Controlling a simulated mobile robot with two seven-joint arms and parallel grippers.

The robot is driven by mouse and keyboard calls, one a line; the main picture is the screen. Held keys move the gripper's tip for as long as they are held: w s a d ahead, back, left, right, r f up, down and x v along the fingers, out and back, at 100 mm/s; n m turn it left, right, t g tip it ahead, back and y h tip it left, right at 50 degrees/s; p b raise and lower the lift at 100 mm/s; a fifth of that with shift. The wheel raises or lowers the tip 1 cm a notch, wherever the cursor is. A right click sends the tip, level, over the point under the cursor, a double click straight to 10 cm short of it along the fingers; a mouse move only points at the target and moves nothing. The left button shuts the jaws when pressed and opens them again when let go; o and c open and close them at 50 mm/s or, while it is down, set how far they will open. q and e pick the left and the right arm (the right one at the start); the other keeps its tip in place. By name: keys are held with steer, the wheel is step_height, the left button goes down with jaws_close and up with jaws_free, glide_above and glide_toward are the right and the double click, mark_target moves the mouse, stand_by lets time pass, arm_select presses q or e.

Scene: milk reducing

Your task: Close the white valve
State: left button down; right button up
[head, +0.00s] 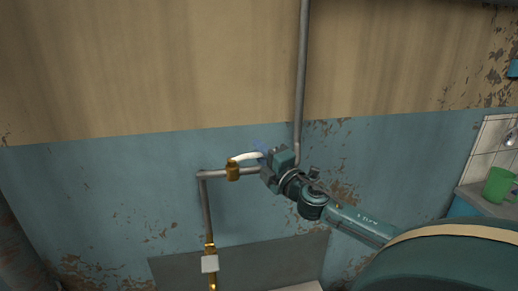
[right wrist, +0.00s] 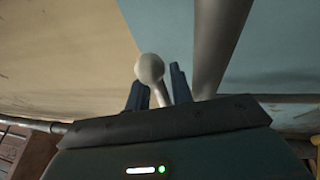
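The white valve handle (head: 247,157) is a short white lever. It sits above a brass valve body (head: 232,171) on a grey wall pipe. My right gripper (head: 268,158) comes in from the right and is at the handle's right end. In the right wrist view the handle's rounded white end (right wrist: 150,68) shows between the two dark fingers of my right gripper (right wrist: 157,88). One finger is on each side of it. I cannot tell whether both fingers touch it. My left gripper is not in view.
A vertical grey pipe (head: 301,80) runs up the wall just beside my right gripper. Another pipe (head: 206,212) drops to a brass fitting with a white block (head: 209,264). A green mug (head: 497,185) stands on a counter at far right. The wall left of the pipes is clear.

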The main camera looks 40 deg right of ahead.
steer(key=shift+w, duration=0.4)
jaws_close()
